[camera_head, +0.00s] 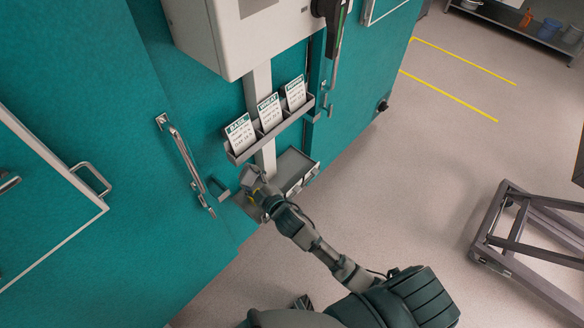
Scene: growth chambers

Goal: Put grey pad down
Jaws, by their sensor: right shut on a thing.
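My right gripper (254,182) is at the left part of a small grey shelf tray (297,168) on the teal chamber front, with my right arm reaching up from the bottom. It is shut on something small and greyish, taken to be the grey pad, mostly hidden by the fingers. I cannot tell whether the pad touches the tray. My left gripper is not in view.
Above the tray, a narrow rack (272,133) holds three labelled cards. A white box (245,30) hangs above it. A metal door handle (185,160) stands out to the left. A metal frame (500,235) stands on the open floor at right.

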